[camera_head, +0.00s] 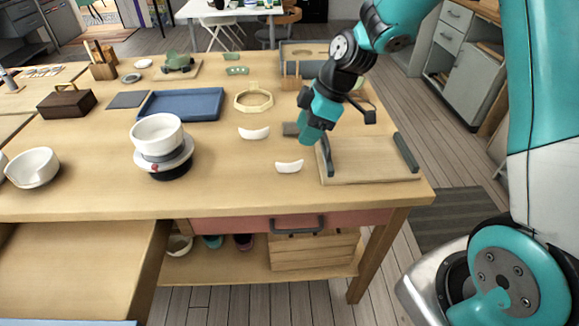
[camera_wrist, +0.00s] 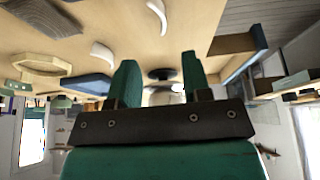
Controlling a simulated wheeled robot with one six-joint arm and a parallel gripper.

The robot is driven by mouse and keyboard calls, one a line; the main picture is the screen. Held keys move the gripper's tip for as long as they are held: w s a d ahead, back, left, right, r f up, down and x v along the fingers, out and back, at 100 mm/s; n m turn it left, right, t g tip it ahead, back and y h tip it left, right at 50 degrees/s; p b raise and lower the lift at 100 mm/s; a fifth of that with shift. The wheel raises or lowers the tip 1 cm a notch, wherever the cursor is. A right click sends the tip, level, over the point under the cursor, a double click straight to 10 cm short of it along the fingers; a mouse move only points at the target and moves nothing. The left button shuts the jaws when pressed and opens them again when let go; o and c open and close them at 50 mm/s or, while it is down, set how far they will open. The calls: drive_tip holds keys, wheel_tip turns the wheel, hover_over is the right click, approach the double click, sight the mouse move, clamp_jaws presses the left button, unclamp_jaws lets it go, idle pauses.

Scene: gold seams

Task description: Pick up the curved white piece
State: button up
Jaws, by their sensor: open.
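Two curved white pieces lie apart on the wooden table in the head view: one (camera_head: 254,133) further back, one (camera_head: 289,167) nearer the front edge. I cannot tell which one the task means. In the wrist view they show as a slim curved piece (camera_wrist: 157,14) near the top edge and another (camera_wrist: 103,53) left of the fingers. My gripper (camera_head: 309,137) is above the table, just right of both pieces and touching neither. Its two teal fingers (camera_wrist: 158,72) are spread with nothing between them.
A white bowl (camera_head: 157,130) sits on a round stand (camera_head: 168,166) left of the pieces. A wooden board with dark side bars (camera_head: 370,171) lies right of them. A blue tray (camera_head: 181,105) and an octagonal wooden frame (camera_head: 253,101) lie behind. The table's front middle is clear.

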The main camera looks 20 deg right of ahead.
hover_over(289, 167)
drive_tip(key=d, duration=0.2)
wheel_tip(289, 167, down, 5)
drive_tip(key=shift+w+r, duration=0.15)
drive_tip(key=shift+p+x, duration=0.35)
drive_tip(key=shift+x, duration=2.3)
drive_tip(key=shift+d, duration=0.2)
clamp_jaws()
